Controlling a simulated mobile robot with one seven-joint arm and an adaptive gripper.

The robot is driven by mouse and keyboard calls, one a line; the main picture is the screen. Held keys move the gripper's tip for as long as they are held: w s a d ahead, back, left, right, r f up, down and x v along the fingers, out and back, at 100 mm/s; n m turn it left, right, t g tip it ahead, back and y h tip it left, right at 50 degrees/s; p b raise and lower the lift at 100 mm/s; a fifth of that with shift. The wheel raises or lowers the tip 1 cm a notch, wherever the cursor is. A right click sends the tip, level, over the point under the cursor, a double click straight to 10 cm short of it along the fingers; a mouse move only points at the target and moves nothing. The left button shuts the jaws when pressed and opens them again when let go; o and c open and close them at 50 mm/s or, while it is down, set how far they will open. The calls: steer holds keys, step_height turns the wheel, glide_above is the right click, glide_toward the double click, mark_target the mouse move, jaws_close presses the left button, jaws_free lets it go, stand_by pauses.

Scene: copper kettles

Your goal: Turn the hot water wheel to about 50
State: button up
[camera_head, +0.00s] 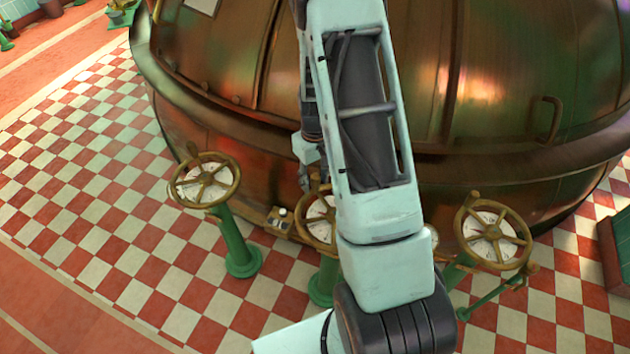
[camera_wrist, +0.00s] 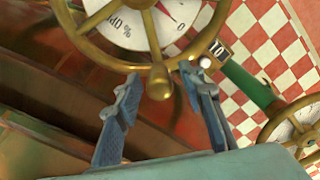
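In the wrist view a brass spoked wheel (camera_wrist: 96,52) over a white dial (camera_wrist: 133,22) fills the top, partly cut off. Its dial shows a red pointer and lettering ending in "%"; I cannot read a "hot water" label. A brass knob (camera_wrist: 158,88) sticks out from its rim. My gripper (camera_wrist: 159,74) is open, one finger on each side of the knob, with gaps showing; contact is not clear. In the head view my gripper (camera_head: 306,176) is small and partly hidden by my arm, just above the middle wheel (camera_head: 314,226), which my arm also partly covers.
A large copper kettle (camera_head: 225,60) stands close behind. Other wheels on green posts stand left (camera_head: 204,181) and right (camera_head: 492,234). Checkered floor (camera_head: 90,200) is open at left.

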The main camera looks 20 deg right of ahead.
steer(key=shift+f, duration=0.4)
steer(key=shift+c, duration=0.7)
jaws_close()
